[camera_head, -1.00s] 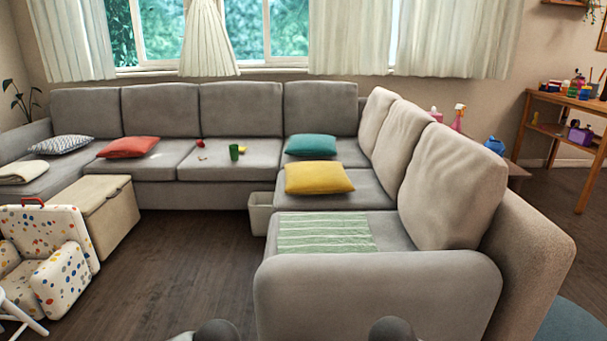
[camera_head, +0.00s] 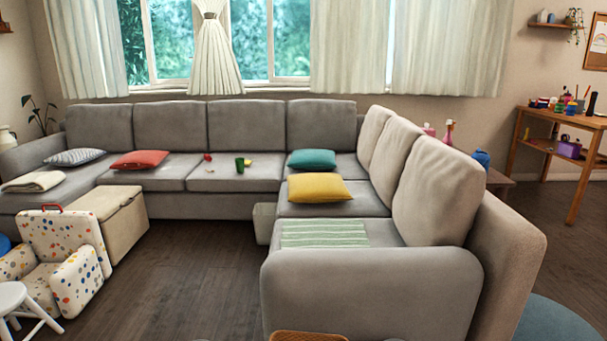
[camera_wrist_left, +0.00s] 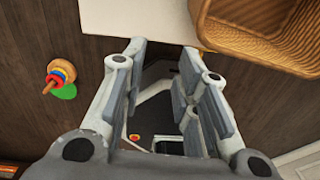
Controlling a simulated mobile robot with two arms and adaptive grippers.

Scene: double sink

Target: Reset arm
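My left gripper (camera_wrist_left: 160,75) shows in the left wrist view with its two grey fingers apart. The space between the fingers is empty, and dark and white parts, likely of my own base, show beyond them. No gripper shows in the head view, and my right gripper is in neither view. A wicker basket (camera_wrist_left: 265,35) is at the top right of the left wrist view, beside the right finger and not gripped. The rim of a wicker basket (camera_head: 307,337) also shows at the bottom edge of the head view.
A grey corner sofa (camera_head: 370,290) with cushions and a striped green cloth (camera_head: 325,234) stands ahead. A spotted child's chair (camera_head: 75,250) and beige storage box (camera_head: 125,225) are at left. Wooden floor (camera_head: 190,290) is clear between. A ring toy (camera_wrist_left: 60,75) lies left of my left gripper.

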